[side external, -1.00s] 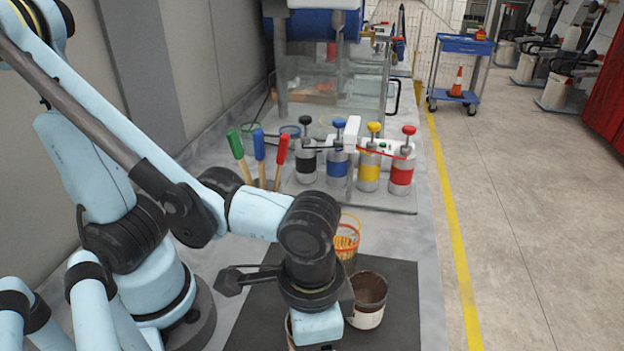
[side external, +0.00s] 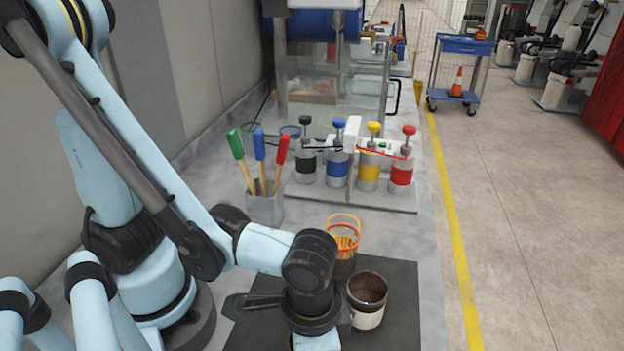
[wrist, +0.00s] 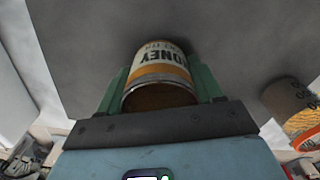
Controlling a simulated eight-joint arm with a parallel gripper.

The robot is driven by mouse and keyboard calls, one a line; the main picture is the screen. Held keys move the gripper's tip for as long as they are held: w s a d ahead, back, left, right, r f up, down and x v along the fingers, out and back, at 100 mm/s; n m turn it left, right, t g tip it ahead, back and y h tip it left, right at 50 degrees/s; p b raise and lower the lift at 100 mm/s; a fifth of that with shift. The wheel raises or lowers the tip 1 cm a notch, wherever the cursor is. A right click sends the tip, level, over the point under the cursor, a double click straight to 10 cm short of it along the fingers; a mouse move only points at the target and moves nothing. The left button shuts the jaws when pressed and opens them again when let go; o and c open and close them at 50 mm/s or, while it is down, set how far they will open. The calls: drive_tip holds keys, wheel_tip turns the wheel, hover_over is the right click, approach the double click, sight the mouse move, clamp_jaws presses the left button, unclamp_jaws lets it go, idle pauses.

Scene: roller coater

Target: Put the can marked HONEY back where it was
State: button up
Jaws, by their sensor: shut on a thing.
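The can marked HONEY (wrist: 160,62) is white and orange with a brown, open-looking end toward the camera. In the wrist view its lettering is upside down. The two green fingers of my gripper (wrist: 160,88) are closed on its sides. Grey surface shows beyond it; I cannot tell whether the can touches it. In the side view my wrist hangs over the dark mat (side external: 395,325) at the bottom of the picture, and the fingers and the HONEY can are hidden.
A brown-stained open can (side external: 367,300) stands close right of my wrist on the mat. A pot with coloured-handled tools (side external: 265,210) and several colour-banded cylinders (side external: 370,170) stand farther back. The bench's right edge borders the floor.

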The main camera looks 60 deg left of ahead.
drive_tip(key=o, duration=1.2)
drive_tip(key=shift+f, duration=0.1)
drive_tip(key=shift+r, duration=6.05)
drive_tip(key=w+a+n+t, duration=0.2)
drive_tip(key=w+a, duration=0.4)
drive_tip(key=a, duration=0.3)
drive_tip(key=w+a+n+t, duration=0.2)
drive_tip(key=w+a+t, duration=0.3)
drive_tip(key=w+a, duration=0.2)
drive_tip(key=a, duration=0.2)
drive_tip(key=shift+a+n, duration=0.3)
drive_tip(key=shift+a, duration=0.05)
drive_tip(key=shift+r, duration=0.1)
